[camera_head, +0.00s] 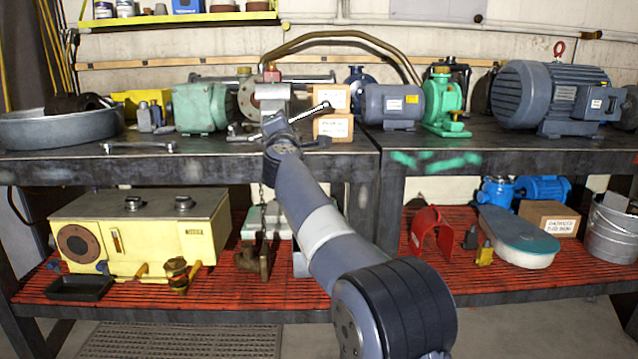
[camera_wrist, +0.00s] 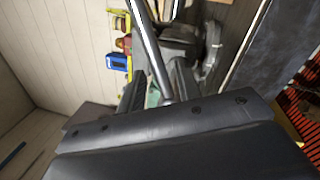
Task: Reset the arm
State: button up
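My arm reaches from the lower right toward the bench. My gripper (camera_head: 296,132) is at the front edge of the left bench, in front of a grey vise-like block (camera_head: 268,92). It also shows in the wrist view (camera_wrist: 158,88), where its two dark fingers stand apart. A shiny metal rod (camera_head: 308,112) slants up to the right beside the fingers. In the wrist view the rod (camera_wrist: 150,50) runs down into the gap between the fingers. I cannot tell what the rod belongs to or whether it touches the fingers.
The left bench holds a wrench (camera_head: 138,147), a round metal pan (camera_head: 58,130) and a green motor (camera_head: 200,108). Small boxes (camera_head: 333,126) and a grey-blue motor (camera_head: 393,106) stand right of my gripper. A large motor (camera_head: 550,95) is farther right. The red lower shelf holds a yellow tank (camera_head: 140,235).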

jog(key=a+b+v, duration=0.1)
jog(key=b+v, duration=0.3)
jog(key=v, duration=0.7)
jog(key=w+r+n+p, duration=0.2)
jog(key=w+p, duration=0.3)
jog(key=w, duration=0.5)
jog(key=shift+w+r+y+p, duration=0.4)
